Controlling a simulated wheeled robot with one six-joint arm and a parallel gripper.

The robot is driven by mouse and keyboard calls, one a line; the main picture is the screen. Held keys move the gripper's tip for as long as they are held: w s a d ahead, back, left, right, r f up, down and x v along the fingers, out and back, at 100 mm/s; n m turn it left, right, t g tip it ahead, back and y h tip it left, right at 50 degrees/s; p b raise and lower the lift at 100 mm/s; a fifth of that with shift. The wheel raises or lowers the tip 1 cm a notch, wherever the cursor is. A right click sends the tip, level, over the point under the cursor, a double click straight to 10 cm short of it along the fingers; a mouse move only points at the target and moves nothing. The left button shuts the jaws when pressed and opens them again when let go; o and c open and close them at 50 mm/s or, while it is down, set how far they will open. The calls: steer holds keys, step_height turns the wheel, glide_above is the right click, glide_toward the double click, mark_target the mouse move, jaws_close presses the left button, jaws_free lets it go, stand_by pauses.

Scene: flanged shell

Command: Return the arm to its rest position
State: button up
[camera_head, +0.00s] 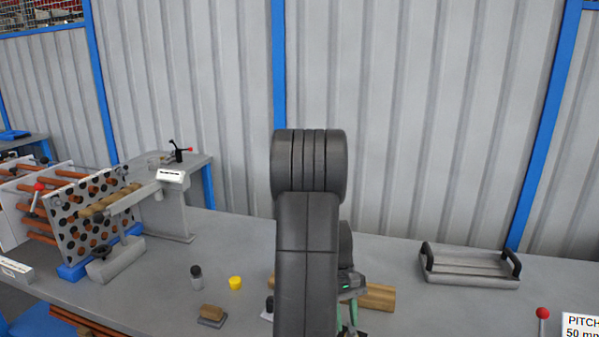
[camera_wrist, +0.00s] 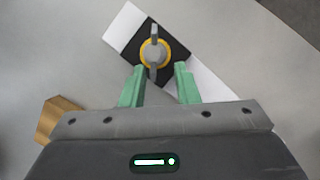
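My gripper (camera_wrist: 159,85) shows in the wrist view with its two green fingers apart and nothing between them. Beyond the fingertips is a grey knob with a yellow ring (camera_wrist: 155,54) on a black and white plate (camera_wrist: 122,24). I cannot tell how far the fingertips are from the knob. In the head view my dark arm (camera_head: 307,250) stands upright in the middle, bent over at the top, and hides most of the gripper. A bit of green finger shows low beside it, above the bench.
The grey bench (camera_head: 390,245) holds a wooden block (camera_head: 378,297), a yellow cup (camera_head: 235,283), a dark-capped bottle (camera_head: 196,278) and a small brush (camera_head: 212,315). A handled tray (camera_head: 470,266) stands right. A rack of rods (camera_head: 95,222) stands left. A corrugated wall (camera_head: 420,110) is behind.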

mark_target(354, 336)
steer(key=shift+d+r+m+p, duration=0.1)
steer(key=shift+d+m+p, duration=0.1)
steer(key=shift+m+p, duration=0.35)
steer(key=v, duration=1.3)
steer(key=b+x, duration=0.1)
steer(key=x, duration=1.2)
steer(key=shift+a+f, duration=0.15)
steer(key=shift+f, duration=0.2)
steer(key=shift+a+r+n, duration=0.1)
steer(key=shift+r+n, duration=0.1)
steer(key=shift+n, duration=0.55)
steer(key=v, duration=1.4)
steer(key=s+p+x, duration=0.1)
steer(key=x, duration=0.4)
steer(key=s+r+p+x, duration=0.1)
steer(key=x, duration=0.4)
steer(key=s+d+x, duration=0.1)
steer(key=x, duration=0.4)
steer(key=shift+s+d+p, duration=0.1)
steer(key=shift+s+p, duration=0.05)
steer(key=shift+p, duration=0.25)
steer(key=shift+s, duration=0.1)
